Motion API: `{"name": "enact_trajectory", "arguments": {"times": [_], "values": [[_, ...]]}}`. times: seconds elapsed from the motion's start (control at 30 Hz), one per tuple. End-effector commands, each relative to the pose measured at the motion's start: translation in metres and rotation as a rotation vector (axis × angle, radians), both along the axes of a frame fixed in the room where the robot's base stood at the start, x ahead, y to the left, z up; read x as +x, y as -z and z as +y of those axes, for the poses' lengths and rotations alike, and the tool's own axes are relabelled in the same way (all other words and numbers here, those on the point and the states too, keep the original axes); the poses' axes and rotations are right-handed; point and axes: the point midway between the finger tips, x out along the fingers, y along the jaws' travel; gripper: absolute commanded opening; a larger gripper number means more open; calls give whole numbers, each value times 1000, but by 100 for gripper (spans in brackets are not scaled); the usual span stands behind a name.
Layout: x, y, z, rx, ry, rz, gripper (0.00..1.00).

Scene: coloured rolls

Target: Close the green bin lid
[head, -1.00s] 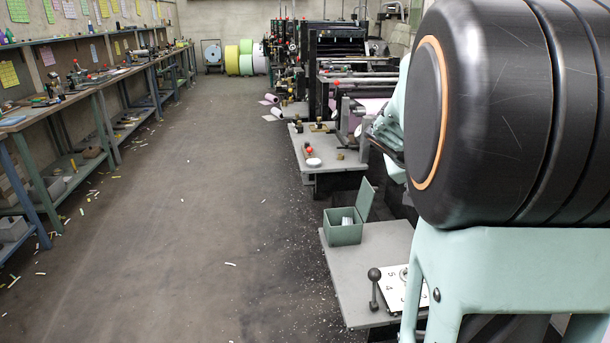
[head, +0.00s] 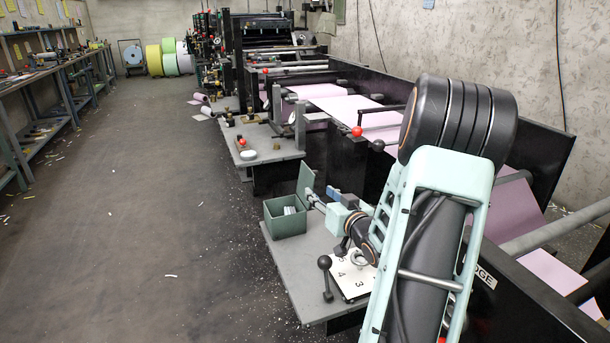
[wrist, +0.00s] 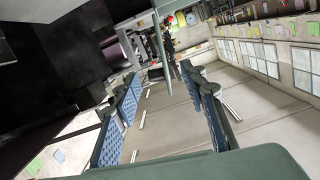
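The green bin (head: 285,218) sits on the grey side table, with pale items inside. Its lid (head: 306,185) stands up, open, hinged along the bin's right side. My gripper (head: 321,196) is just to the right of the lid, on its outer face; I cannot tell whether it touches the lid. In the wrist view my gripper (wrist: 164,82) has its two blue-padded fingers apart, with nothing held between them. A thin greenish strip (wrist: 161,42) beyond the fingertips may be the lid's edge, but this is unclear.
A black-knobbed lever (head: 325,278) and a white number plate (head: 352,277) are on the grey table (head: 290,262) near my arm. The black printing machine (head: 525,195) with pink paper stands to the right. Open floor (head: 150,230) lies left of the table.

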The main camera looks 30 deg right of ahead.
Motion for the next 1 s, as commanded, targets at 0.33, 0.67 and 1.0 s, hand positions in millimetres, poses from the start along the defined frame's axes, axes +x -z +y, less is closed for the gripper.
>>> {"name": "enact_trajectory", "arguments": {"times": [0.33,0.67,1.0], "values": [[-13,-17,-16,15,38,-150,39],[42,-17,-28,15,36,-152,39],[84,-17,-39,15,38,-150,39]]}}
